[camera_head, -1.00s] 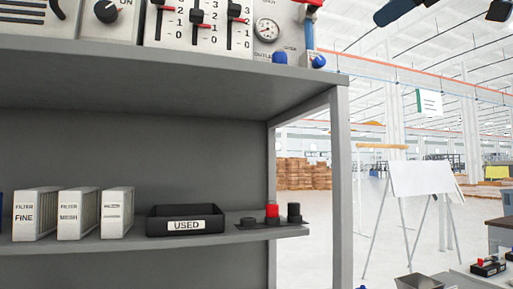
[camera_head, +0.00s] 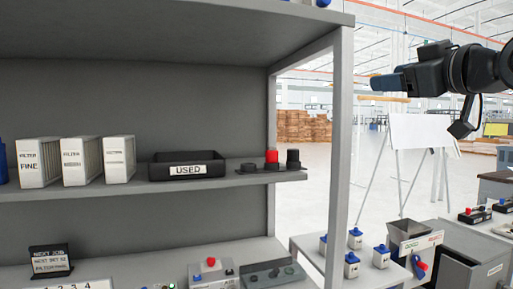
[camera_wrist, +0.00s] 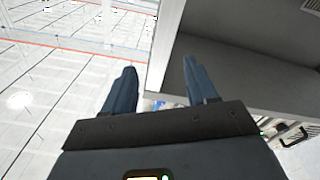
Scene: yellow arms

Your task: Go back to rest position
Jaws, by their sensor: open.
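My gripper (camera_head: 388,82) is at the upper right of the head view, to the right of the shelf post and in the air. Its blue fingers point left toward the shelf. In the wrist view my gripper (camera_wrist: 158,90) shows two blue fingers spread apart, with nothing between them. The gripper is open and empty.
A grey shelf unit (camera_head: 341,150) fills the left. Its middle shelf holds filter boxes (camera_head: 39,163), a black USED tray (camera_head: 187,171) and red and black knobs (camera_head: 272,157). Below right are blue-capped containers (camera_head: 351,265) and a grey bin (camera_head: 470,250). A whiteboard (camera_head: 424,131) stands behind.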

